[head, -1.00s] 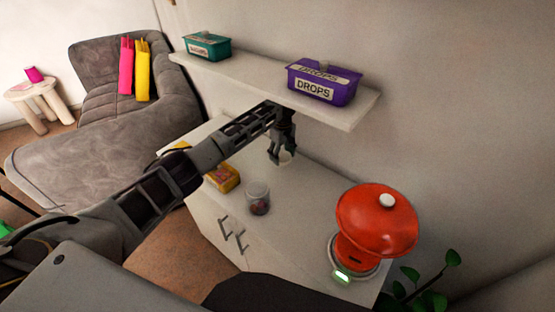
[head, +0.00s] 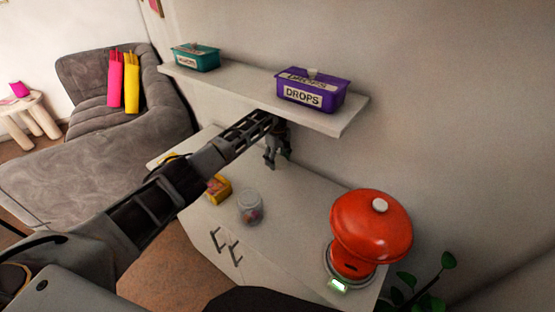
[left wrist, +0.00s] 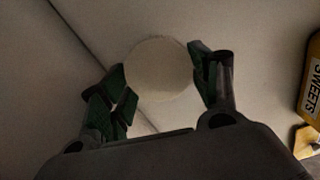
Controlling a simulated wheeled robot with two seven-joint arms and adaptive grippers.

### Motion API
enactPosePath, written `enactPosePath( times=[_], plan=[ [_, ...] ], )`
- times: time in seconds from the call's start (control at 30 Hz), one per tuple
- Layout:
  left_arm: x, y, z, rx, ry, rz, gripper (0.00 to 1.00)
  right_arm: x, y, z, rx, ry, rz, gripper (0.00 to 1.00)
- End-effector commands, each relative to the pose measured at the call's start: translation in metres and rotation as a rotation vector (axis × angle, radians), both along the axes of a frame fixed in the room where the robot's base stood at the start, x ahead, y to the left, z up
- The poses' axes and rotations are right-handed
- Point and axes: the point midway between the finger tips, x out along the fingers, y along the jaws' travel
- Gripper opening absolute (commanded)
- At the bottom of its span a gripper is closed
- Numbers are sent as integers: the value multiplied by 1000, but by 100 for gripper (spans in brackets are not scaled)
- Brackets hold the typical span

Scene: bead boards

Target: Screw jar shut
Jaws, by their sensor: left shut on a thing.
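A clear jar (head: 250,210) with small coloured pieces inside stands upright on the white cabinet (head: 300,205). Whether its mouth is open is too small to tell. My left gripper (head: 277,163) is above the cabinet, behind and right of the jar and apart from it. In the left wrist view, the left gripper (left wrist: 160,85) is shut on a pale round disc, which looks like the lid (left wrist: 160,68). In the head view the lid is hard to make out. My right gripper is not in view.
A wall shelf (head: 235,97) above my left gripper holds a teal box (head: 195,60) and a purple DROPS box (head: 312,94). A yellow box (head: 218,188) stands left of the jar; a yellow SWEETS box shows in the wrist view (left wrist: 313,90). A red scale-like object (head: 370,227) stands right.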

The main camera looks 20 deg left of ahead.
Motion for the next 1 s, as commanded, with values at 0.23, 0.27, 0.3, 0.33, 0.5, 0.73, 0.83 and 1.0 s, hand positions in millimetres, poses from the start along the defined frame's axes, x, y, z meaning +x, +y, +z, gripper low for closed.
enactPosePath(
  times=[0.23,0.27,0.3,0.33,0.5,0.73,0.83,1.0],
  plan=[
    [-1,0,0,0,0,-7,55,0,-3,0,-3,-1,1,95],
    [-1,0,0,0,0,-10,55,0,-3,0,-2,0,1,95],
    [-2,0,0,-1,0,-17,55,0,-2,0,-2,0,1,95],
    [-2,0,0,-1,0,-24,55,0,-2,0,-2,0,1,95],
    [-8,1,1,-5,-2,-79,55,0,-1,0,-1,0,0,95],
    [-21,2,2,-9,-3,-204,55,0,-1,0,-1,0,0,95],
    [-27,3,2,-11,-4,-263,55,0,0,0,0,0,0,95],
    [-39,4,4,-11,-5,-365,55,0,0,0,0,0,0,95]
  ],
)
